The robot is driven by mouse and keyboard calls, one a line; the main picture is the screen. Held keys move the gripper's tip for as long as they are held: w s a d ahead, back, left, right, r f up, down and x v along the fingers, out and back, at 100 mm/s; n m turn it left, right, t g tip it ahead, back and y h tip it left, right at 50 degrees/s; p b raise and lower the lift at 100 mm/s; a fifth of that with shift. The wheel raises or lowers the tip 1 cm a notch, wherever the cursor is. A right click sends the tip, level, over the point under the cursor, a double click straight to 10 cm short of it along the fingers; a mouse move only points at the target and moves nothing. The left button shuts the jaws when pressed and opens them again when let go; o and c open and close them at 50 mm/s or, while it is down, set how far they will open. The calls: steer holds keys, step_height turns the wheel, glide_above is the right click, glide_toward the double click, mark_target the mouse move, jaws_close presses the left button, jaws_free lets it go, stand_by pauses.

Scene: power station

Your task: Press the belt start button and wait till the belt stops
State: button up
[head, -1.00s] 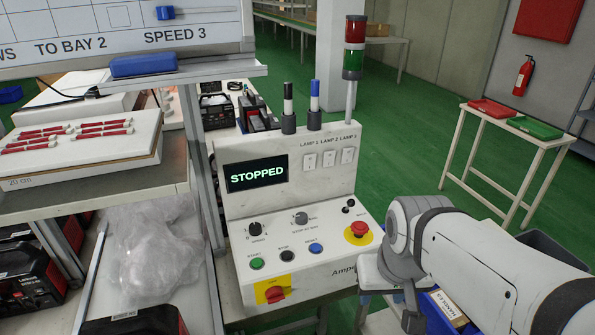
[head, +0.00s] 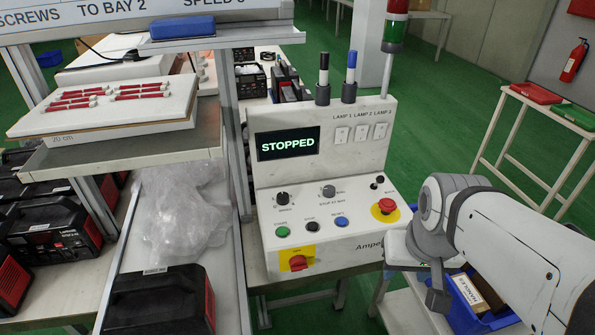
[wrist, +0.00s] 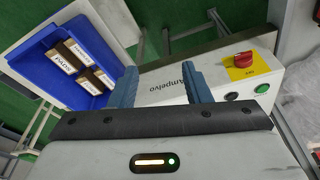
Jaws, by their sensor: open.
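The belt control panel (head: 350,170) stands in the middle of the head view. Its display (head: 288,144) reads STOPPED. The green start button (head: 282,232) is on the left of its sloped face, beside a black stop button (head: 312,227) and a blue button (head: 341,222). In the wrist view, a green button (wrist: 262,88) shows at the right, with a black one beside it. My gripper (wrist: 162,78) is open and empty, its fingers over the panel's front labelled Ampelvo, apart from the green button. In the head view my arm reaches in from the right; its fingertips are not clear.
A red mushroom button (head: 386,205) on yellow and a red rotary switch (head: 298,262) are on the panel. A blue bin (wrist: 75,68) with labelled boxes stands beside it.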

steer(key=shift+c, duration=0.5)
jaws_close()
stand_by(1.3)
